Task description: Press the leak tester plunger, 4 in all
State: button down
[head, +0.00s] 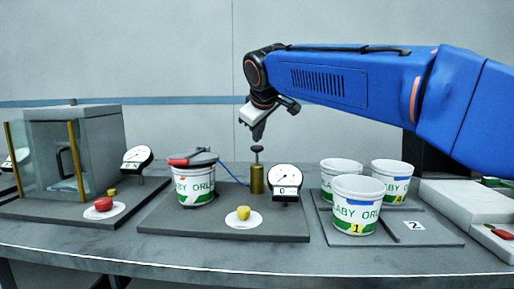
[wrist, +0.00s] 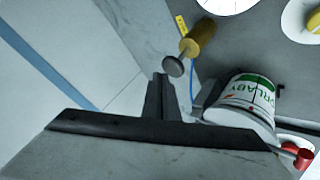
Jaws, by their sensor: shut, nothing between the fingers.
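The leak tester plunger (head: 257,152) is a dark disc on a thin rod above a brass cylinder (head: 257,180), on a grey base plate (head: 180,228). The rod shows between disc and cylinder. My gripper (head: 257,136) is shut and empty, pointing down just above the plunger, with a small gap seen in the head view. In the wrist view the plunger disc (wrist: 173,66) lies just beyond the fingertips (wrist: 160,78). A dial gauge (head: 285,176) beside the cylinder has a display that seems to read 0. A lidded white-green tub (head: 194,187) stands on the left of the same plate.
A yellow button (head: 243,213) sits at the front of the tester plate. Three open tubs (head: 357,207) stand on a plate to the right. A glass-walled cabinet (head: 75,150), a red button (head: 103,204) and another gauge (head: 137,159) are to the left.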

aim_at(257, 147)
jog(key=shift+f, duration=0.25)
jog(key=shift+f, duration=1.9)
dwell(2.2)
jog(key=shift+r, duration=2.35)
jog(key=shift+r, duration=2.5)
